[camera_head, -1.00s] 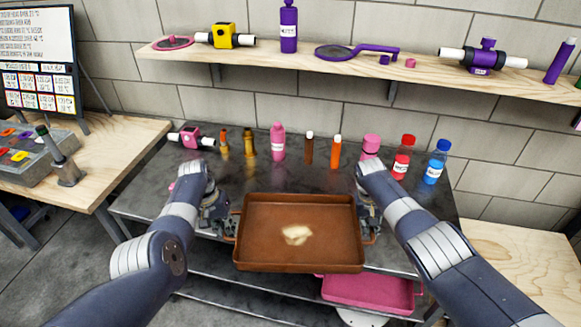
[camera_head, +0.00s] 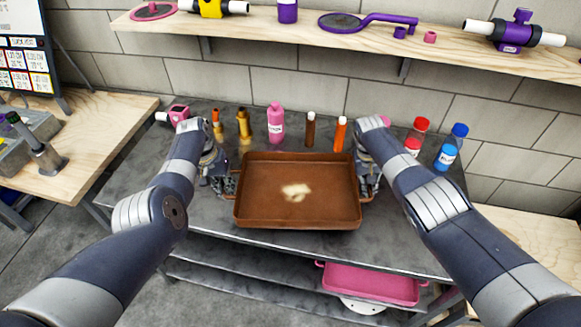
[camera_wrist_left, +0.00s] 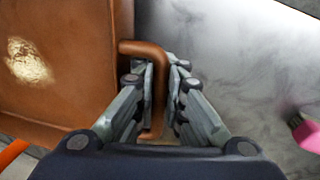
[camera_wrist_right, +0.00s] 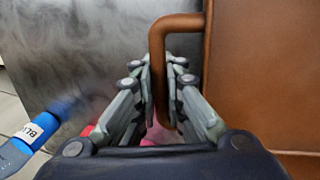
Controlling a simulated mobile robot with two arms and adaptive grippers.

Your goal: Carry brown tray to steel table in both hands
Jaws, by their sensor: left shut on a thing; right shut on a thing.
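The brown tray (camera_head: 330,205) is over the steel table (camera_head: 210,222), roughly level, with a pale shiny patch in its middle. I cannot tell whether its underside touches the tabletop. My left gripper (camera_head: 228,185) is shut on the tray's left handle, which shows between the fingers in the left wrist view (camera_wrist_left: 158,85). My right gripper (camera_head: 364,187) is shut on the right handle, which shows between the fingers in the right wrist view (camera_wrist_right: 157,70). The tray is empty apart from the patch.
Along the table's back stand a pink bottle (camera_head: 276,124), small brown and orange bottles (camera_head: 340,134), a red-capped bottle (camera_head: 416,137) and a blue bottle (camera_head: 450,147). A pink tray (camera_head: 370,284) lies on the lower shelf. A wooden wall shelf (camera_head: 350,42) runs above.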

